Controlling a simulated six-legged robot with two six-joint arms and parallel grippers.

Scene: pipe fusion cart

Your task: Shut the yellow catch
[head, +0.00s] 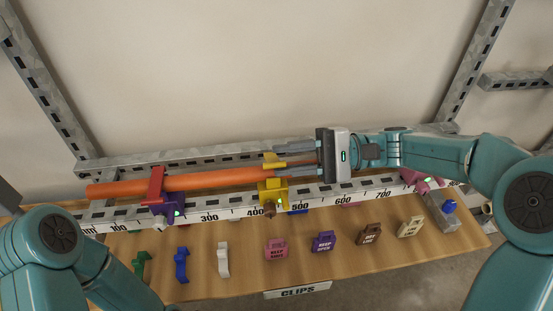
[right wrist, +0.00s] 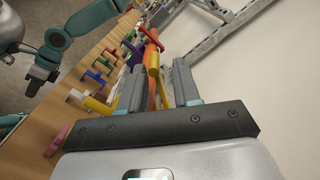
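The yellow catch (head: 274,161) stands at the far side of the orange pipe (head: 225,178), apart from the front of its yellow clamp (head: 270,190), so it looks open. My right gripper (head: 297,155) comes from the right, fingers pointing left along the pipe, close to the catch. In the right wrist view the fingers (right wrist: 158,88) are apart, with the yellow catch (right wrist: 153,63) and orange pipe showing in the gap. Whether a finger touches the catch cannot be told. My left gripper (right wrist: 38,78) shows small in the right wrist view, over the table's side; its fingers are unclear.
A marked rail (head: 225,214) runs along the wooden table (head: 210,288). Colored clips and labelled tags, such as a white clip (head: 223,259), stand in front. Clear wall lies behind.

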